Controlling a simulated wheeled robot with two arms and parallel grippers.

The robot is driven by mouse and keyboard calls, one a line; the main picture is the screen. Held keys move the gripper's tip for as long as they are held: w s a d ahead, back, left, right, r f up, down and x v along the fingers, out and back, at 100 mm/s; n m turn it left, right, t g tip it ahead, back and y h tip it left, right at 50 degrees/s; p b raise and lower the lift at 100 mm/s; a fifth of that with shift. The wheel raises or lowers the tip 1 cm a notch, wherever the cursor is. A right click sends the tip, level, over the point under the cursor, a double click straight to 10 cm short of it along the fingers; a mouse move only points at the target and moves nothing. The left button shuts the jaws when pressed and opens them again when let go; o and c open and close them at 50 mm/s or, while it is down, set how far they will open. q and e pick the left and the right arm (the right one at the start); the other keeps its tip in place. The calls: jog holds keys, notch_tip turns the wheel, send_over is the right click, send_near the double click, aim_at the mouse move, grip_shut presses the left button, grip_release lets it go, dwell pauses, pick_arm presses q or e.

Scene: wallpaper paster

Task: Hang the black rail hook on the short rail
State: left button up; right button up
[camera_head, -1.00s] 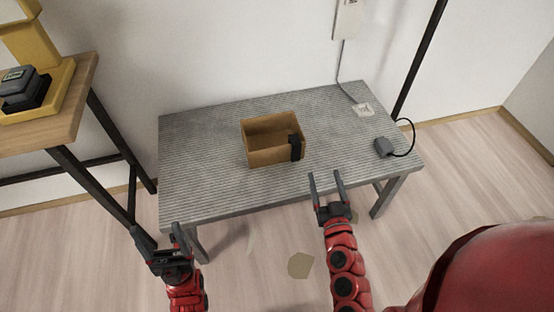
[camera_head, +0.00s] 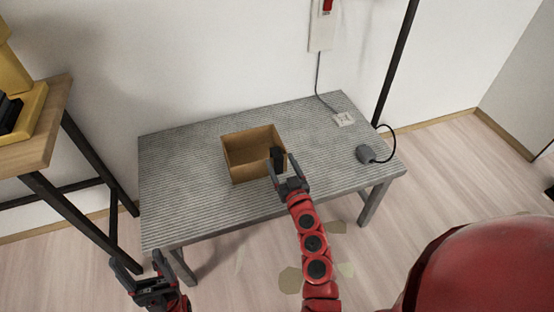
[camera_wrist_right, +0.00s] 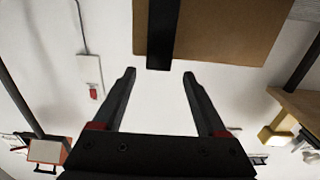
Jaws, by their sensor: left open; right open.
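The black rail hook (camera_head: 277,155) hangs over the front right wall of an open brown box (camera_head: 240,172) on the grey table. My right gripper (camera_head: 284,170) is open just in front of it. In the right wrist view, the black hook (camera_wrist_right: 163,35) runs down the face of the brown box (camera_wrist_right: 240,30), beyond my open right fingertips (camera_wrist_right: 159,75). Nothing is between those fingers. My left gripper (camera_head: 140,265) is open and empty at the lower left, off the table. I cannot make out the short rail in these views.
The ridged grey table (camera_head: 185,190) is mostly clear around the box. A grey plug-like block (camera_head: 370,154) with a black cord and a white socket (camera_head: 343,119) lie on its right side. A wooden table (camera_head: 40,140) with yellow and black items stands at left.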

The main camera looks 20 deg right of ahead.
aim_at(279, 158)
jog(key=w, duration=0.4)
jog(key=shift+w+d+f, duration=0.1)
jog(key=shift+w+f, duration=0.2)
jog(key=shift+w, duration=0.1)
grip_shut()
